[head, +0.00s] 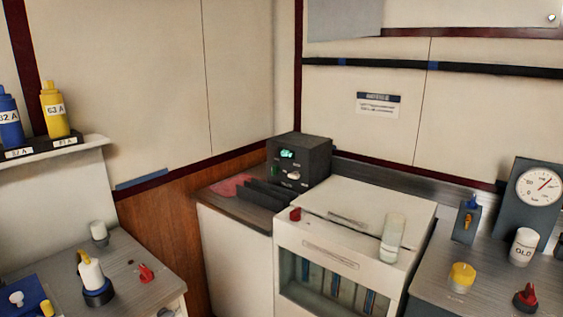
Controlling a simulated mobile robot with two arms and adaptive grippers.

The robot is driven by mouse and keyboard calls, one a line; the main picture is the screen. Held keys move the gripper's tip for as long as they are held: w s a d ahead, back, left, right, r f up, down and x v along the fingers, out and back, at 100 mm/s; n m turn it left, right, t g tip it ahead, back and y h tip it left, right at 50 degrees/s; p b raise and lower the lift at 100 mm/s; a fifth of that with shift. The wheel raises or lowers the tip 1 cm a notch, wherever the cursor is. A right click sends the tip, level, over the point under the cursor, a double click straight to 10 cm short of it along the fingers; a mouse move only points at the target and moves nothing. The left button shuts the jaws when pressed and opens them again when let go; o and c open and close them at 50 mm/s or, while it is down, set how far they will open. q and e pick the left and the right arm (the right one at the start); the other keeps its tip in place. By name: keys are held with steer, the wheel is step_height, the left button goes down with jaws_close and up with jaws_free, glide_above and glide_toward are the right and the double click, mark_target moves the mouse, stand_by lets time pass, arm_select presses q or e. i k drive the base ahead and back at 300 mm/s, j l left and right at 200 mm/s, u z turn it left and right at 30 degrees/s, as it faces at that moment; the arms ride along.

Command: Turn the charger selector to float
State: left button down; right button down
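A dark box (318,158) stands at the back corner, on the counter beyond the white cabinet. It looks like the charger. Its front has a small lit green display (287,154) and a pale knob (294,171) below it, with small markings too blurred to read. I cannot tell which setting the knob points to. Neither of my grippers is in view.
A white cabinet (345,215) with a glass front stands before the box, with a clear jar (393,238) and a red knob on top. Dark upright slats (268,193) stand in front of the box. A gauge (540,187) stands at right; bottles stand on the left counter (130,262).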

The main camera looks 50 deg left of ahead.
mark_target(296, 175)
steer(key=u, duration=1.5)
steer(key=i+u, duration=0.55)
steer(key=k+j, duration=0.1)
